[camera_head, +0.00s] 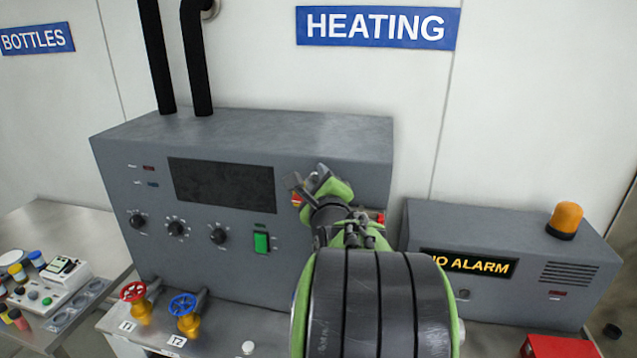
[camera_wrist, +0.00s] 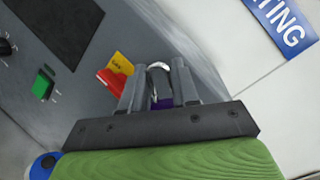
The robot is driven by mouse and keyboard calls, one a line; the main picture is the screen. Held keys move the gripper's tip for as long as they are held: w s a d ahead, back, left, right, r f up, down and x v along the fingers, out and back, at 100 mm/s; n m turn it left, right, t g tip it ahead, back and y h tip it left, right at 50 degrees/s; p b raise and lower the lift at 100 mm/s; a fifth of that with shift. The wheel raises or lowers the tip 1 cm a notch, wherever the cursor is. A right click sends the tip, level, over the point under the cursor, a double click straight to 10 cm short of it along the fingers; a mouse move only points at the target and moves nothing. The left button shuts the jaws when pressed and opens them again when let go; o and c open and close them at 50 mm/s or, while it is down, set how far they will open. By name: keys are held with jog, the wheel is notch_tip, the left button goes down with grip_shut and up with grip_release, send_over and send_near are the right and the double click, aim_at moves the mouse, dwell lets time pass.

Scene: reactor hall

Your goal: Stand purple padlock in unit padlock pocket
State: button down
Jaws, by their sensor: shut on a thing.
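The purple padlock is between the two grey fingers of my gripper (camera_wrist: 158,84) in the wrist view. Its silver shackle (camera_wrist: 158,66) shows at the fingertips, and a little of the purple body (camera_wrist: 162,103) shows between the fingers. The rest of it is hidden. In the head view my gripper (camera_head: 308,182) is in front of the right part of the grey heating unit (camera_head: 235,140), and I cannot make out the padlock there. A red piece (camera_wrist: 112,80) and a yellow tag (camera_wrist: 121,63) are on the unit's front, left of the fingers. I cannot make out the padlock pocket.
The unit carries a dark display (camera_head: 222,186), several black knobs and a green switch (camera_head: 261,242). Red (camera_head: 133,291) and blue (camera_head: 182,304) valve wheels stand below it. An alarm box (camera_head: 510,262) with an orange lamp (camera_head: 565,219) is at the right.

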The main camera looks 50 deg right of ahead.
jog(key=s+m+h, duration=0.1)
jog(key=m, duration=0.3)
jog(key=s+d+m+h, duration=0.1)
jog(key=m, duration=0.3)
jog(key=s+m+h, duration=0.1)
jog(key=m, duration=0.3)
jog(key=shift+s+d+f+h, duration=0.2)
jog(key=shift+d+h, duration=0.1)
jog(key=shift+d, duration=0.1)
jog(key=shift+s+d+f+m+h, duration=0.15)
jog(key=shift+s+m+h, duration=0.2)
jog(key=shift+m, duration=0.35)
notch_tip(320, 180, down, 6)
jog(key=b, duration=0.6)
jog(key=shift+f, duration=0.1)
jog(key=shift+f, duration=0.15)
jog(key=shift+f+b, duration=0.3)
jog(key=shift+b, duration=0.15)
jog(key=shift+f+b, duration=0.5)
jog(key=shift+f, duration=0.05)
